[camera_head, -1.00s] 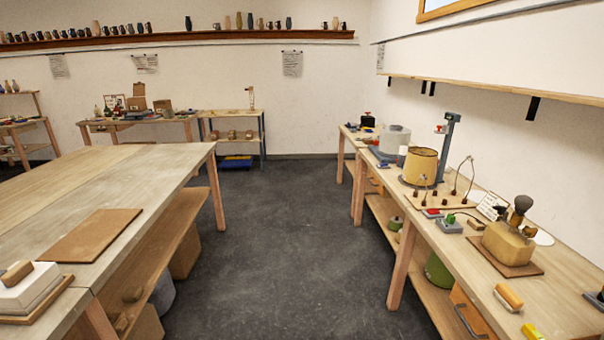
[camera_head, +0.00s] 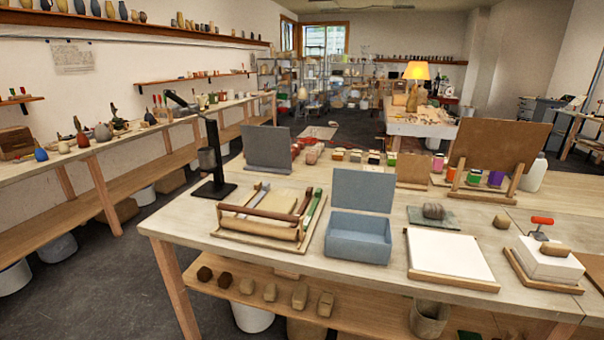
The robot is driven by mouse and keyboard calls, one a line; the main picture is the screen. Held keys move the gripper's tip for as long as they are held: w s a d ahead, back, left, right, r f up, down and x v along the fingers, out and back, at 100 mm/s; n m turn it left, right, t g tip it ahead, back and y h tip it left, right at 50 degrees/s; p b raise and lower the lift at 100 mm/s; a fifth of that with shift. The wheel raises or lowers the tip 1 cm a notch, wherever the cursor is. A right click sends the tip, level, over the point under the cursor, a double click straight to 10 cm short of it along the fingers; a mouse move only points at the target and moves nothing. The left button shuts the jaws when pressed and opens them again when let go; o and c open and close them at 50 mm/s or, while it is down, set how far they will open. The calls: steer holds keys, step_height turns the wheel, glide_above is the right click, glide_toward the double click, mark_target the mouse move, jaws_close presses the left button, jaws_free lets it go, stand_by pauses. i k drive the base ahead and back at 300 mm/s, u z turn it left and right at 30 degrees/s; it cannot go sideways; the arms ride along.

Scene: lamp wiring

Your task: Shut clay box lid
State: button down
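A blue-grey box (camera_head: 360,250), the only open lidded box I can make out nearby and likely the clay box, stands on the wooden table. Its lid (camera_head: 363,190) is raised, standing nearly upright along the back edge. The inside of the box looks empty and shows a flat bluish floor. My gripper is not in view.
A board with wooden rollers (camera_head: 262,222) lies left of the box, and a white slab (camera_head: 448,256) lies to its right. A black stand (camera_head: 213,160) rises at the table's left. Dark open floor (camera_head: 80,260) lies left of the table.

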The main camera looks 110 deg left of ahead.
mark_target(354, 190)
steer(key=u, duration=3.9)
steer(key=i, duration=0.2)
